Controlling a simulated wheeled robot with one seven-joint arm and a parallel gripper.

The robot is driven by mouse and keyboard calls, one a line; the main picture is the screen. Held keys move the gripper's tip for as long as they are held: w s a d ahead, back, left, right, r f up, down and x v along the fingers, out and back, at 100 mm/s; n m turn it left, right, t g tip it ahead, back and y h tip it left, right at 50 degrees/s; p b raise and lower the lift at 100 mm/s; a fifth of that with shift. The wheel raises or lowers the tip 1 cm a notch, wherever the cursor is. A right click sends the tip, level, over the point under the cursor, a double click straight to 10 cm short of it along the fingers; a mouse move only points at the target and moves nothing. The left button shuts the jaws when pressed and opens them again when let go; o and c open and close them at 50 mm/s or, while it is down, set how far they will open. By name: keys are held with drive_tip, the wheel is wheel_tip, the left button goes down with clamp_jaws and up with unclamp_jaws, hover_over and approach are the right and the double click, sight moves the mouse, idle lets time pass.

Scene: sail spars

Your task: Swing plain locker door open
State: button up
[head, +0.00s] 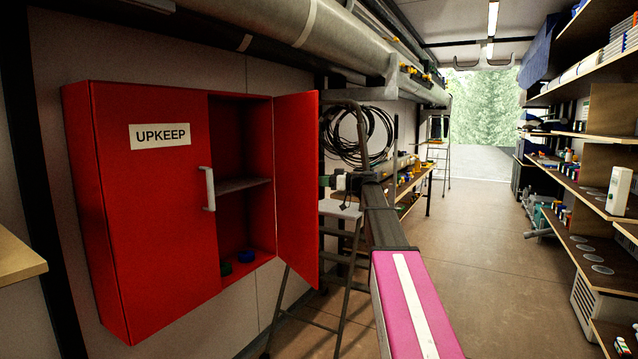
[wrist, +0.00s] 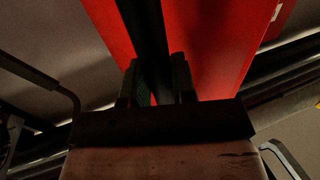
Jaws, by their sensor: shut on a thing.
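The red wall locker has a left door (head: 160,190) labelled UPKEEP with a light grey handle (head: 208,188); this door is closed. The plain door (head: 297,190) on the right stands swung out from the locker, leaving the right half of the inside open to view. My gripper (head: 327,184) is at the outer face of the plain door, near its free edge. In the wrist view my gripper (wrist: 157,88) is shut on a dark upright bar (wrist: 150,45), which seems to be the plain door's handle, in front of the red door (wrist: 205,55).
Inside the locker are a shelf (head: 243,185) and a blue item (head: 246,256) beside a dark green one. A stepladder (head: 350,262) stands behind my arm. Shelving (head: 590,190) lines the right wall. The aisle floor (head: 480,260) is clear.

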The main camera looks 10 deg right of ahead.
drive_tip(key=shift+w+d, duration=0.85)
drive_tip(key=shift+d, duration=0.25)
drive_tip(key=shift+w+d, duration=0.8)
drive_tip(key=shift+d, duration=0.25)
drive_tip(key=o, duration=1)
drive_tip(key=shift+s, duration=0.1)
drive_tip(key=shift+c, duration=0.2)
